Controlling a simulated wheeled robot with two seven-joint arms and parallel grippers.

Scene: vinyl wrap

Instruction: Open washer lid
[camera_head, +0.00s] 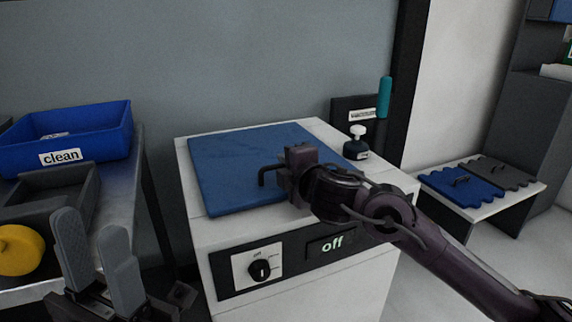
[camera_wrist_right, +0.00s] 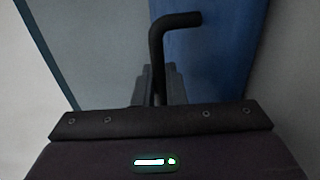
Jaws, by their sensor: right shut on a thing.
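The washer (camera_head: 345,284) is a white box with a blue lid (camera_head: 235,155) lying flat on its top, and its front display reads "off". A black bent handle (camera_head: 267,170) is at the lid's front right; it also shows in the right wrist view (camera_wrist_right: 157,48). My right gripper (camera_head: 284,178) is shut on the handle, its fingers around the straight part in the right wrist view (camera_wrist_right: 158,85). The arm and gripper hide part of the lid's right side. My left gripper (camera_head: 98,262) is open and empty, left of the washer.
A blue bin marked "clean" (camera_head: 98,138), a dark tray (camera_head: 85,190) and a yellow round thing (camera_head: 19,250) are on a metal table at left. A white-capped bottle (camera_head: 357,143) stands at the washer's back right. A low bench (camera_head: 515,202) is at right.

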